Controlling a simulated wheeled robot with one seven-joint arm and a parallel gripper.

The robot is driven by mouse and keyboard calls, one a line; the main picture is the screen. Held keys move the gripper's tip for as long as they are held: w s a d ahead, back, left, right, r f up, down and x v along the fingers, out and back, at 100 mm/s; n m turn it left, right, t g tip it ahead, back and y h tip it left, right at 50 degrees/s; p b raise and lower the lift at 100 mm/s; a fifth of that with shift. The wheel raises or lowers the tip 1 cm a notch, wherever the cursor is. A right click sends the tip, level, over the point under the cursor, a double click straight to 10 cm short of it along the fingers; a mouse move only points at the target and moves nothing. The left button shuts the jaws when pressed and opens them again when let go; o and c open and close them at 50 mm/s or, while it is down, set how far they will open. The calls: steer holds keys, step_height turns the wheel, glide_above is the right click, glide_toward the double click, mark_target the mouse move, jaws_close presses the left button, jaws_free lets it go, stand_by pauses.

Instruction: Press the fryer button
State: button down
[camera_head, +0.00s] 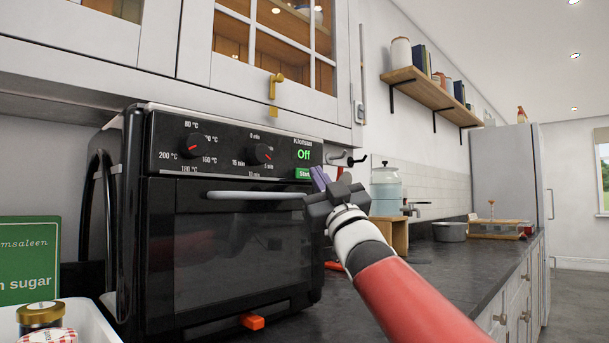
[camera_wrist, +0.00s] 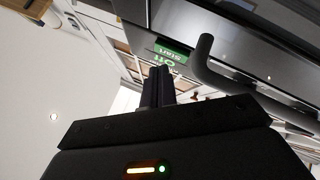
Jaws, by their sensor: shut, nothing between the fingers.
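The black fryer (camera_head: 235,215) stands on the counter with its door closed by a long grey handle (camera_head: 255,195). Its display reads "Off" in green, and the green Start button (camera_head: 303,173) is just below. Two red-marked dials (camera_head: 193,145) sit left of the display. My gripper (camera_head: 320,178) is shut and empty, its fingertips close to the Start button's right. In the wrist view the fingers (camera_wrist: 157,85) point toward the green Start button (camera_wrist: 171,52), beside the handle (camera_wrist: 205,60). I cannot tell whether the fingertips touch the button.
A glazed cabinet (camera_head: 270,60) hangs right above the fryer. A white tray with jars (camera_head: 42,315) and a green sugar package (camera_head: 27,262) are at left. Free counter (camera_head: 435,255) lies to the right.

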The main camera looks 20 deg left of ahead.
steer(key=shift+a, duration=0.15)
steer(key=shift+w+a, duration=0.15)
steer(key=shift+a, duration=0.1)
steer(key=shift+w+a+p, duration=0.15)
steer(key=shift+a+p, duration=0.2)
stand_by(0.7)
steer(key=shift+d, duration=0.15)
steer(key=shift+s+d+b, duration=0.3)
steer(key=shift+d+b, duration=0.15)
steer(key=shift+d, duration=0.1)
steer(key=shift+s+d+b, duration=0.3)
steer(key=shift+d+b, duration=0.05)
steer(key=shift+d, duration=0.45)
steer(key=shift+s+d+b, duration=0.35)
steer(key=shift+d, duration=0.4)
steer(key=shift+s+d+b, duration=0.3)
steer(key=shift+d+b, duration=0.05)
steer(key=shift+d, duration=0.45)
